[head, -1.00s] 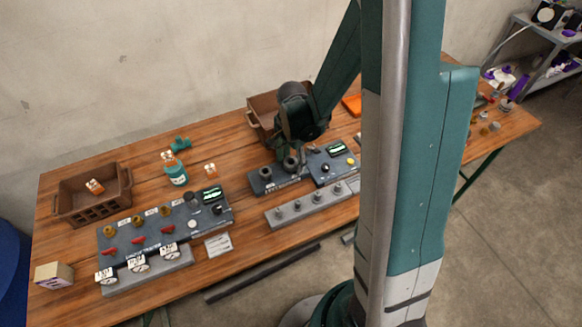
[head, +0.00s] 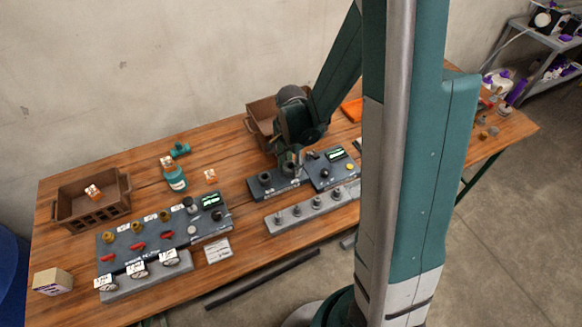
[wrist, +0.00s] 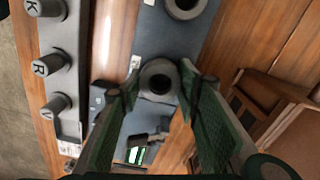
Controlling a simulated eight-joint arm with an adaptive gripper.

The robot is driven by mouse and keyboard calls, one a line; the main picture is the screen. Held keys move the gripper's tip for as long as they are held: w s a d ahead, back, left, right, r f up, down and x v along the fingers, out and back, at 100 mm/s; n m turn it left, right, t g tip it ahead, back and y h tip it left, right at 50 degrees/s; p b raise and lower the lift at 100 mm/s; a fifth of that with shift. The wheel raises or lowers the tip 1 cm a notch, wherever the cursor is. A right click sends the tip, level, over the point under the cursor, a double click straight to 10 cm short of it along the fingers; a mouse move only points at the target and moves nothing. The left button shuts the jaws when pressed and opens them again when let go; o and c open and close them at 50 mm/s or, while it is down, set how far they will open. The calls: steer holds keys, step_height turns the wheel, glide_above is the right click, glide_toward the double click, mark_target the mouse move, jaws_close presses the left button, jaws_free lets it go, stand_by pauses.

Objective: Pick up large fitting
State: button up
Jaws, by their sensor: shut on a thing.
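A dark grey ring-shaped fitting (wrist: 160,78) stands on the blue-grey plate in the wrist view, with its round opening facing up. My gripper (wrist: 157,88) has its green-padded fingers on both sides of this fitting and is shut on it. In the head view my gripper (head: 291,167) reaches down to the plate and mostly hides the fitting. A second dark ring fitting (wrist: 185,5) is at the top edge of the wrist view; it also shows in the head view (head: 265,178), just left of my gripper.
A grey rail (head: 310,209) with several lettered pegs lies in front of the plate. A tester with a green display (head: 335,154) is to the right. A brown crate (head: 259,108) stands close behind my gripper. A teal bottle (head: 174,177) and a valve panel (head: 150,243) are left.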

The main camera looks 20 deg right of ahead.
step_height(320, 180, up, 9)
steer(key=p, duration=0.1)
steer(key=shift+r, duration=0.15)
stand_by(0.4)
